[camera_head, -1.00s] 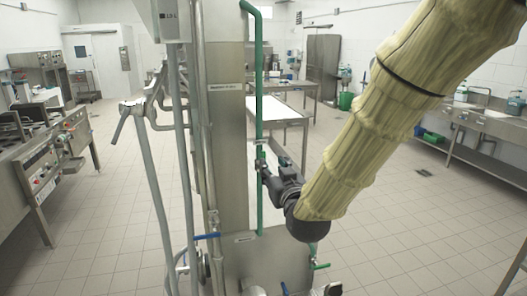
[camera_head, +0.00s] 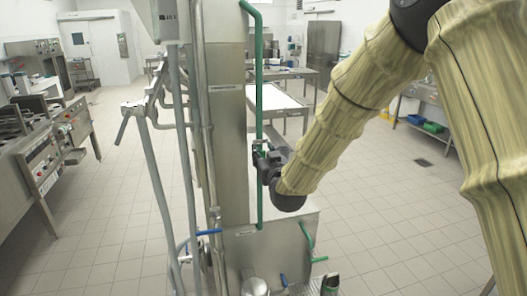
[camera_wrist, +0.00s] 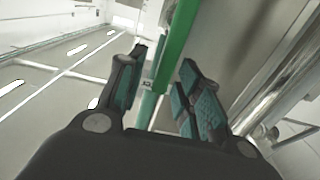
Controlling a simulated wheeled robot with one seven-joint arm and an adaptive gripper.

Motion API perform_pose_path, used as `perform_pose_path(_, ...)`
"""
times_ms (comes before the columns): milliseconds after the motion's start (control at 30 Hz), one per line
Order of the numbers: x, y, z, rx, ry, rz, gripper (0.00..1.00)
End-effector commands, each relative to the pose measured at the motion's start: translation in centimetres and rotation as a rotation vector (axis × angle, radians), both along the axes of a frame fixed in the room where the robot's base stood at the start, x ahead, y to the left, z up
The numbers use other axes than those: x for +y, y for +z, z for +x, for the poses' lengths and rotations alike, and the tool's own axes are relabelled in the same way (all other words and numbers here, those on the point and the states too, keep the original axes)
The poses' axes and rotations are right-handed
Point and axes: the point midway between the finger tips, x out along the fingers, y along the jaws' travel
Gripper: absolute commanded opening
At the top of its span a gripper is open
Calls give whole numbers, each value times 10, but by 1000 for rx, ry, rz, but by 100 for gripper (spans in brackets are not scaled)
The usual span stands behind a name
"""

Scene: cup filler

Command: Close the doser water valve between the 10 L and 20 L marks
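My gripper (camera_head: 262,157) is at the tall green pipe (camera_head: 259,85) on the front of the steel column. In the wrist view my gripper (camera_wrist: 162,75) has its fingers apart, with the green pipe (camera_wrist: 178,45) running between or just behind them. I cannot tell if they touch it. A pale clip or joint (camera_wrist: 147,86) shows on the pipe between the fingers. The doser box (camera_head: 168,20) hangs at the top left of the column; its display is too small to read. A blue lever (camera_head: 208,232) and green handles (camera_head: 307,235) show lower down. I cannot tell which is the doser water valve.
The steel column (camera_head: 232,130) and grey pipes (camera_head: 205,130) stand close to my gripper's left. A tap stand (camera_head: 135,107) is further left. A steel table (camera_head: 275,98) is behind. The tiled floor (camera_head: 375,215) at the right is clear.

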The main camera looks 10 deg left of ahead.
Motion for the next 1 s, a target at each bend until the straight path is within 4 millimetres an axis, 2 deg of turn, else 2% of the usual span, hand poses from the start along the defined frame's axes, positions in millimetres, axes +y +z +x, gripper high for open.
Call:
perform_pose_path(267,0,0,1,0,0,0,35)
perform_pose_path(467,0,0,1,0,0,-1,2)
perform_pose_path(500,0,0,1,0,0,-1,0)
perform_pose_path(1000,-4,-3,3,22,-1,57,0)
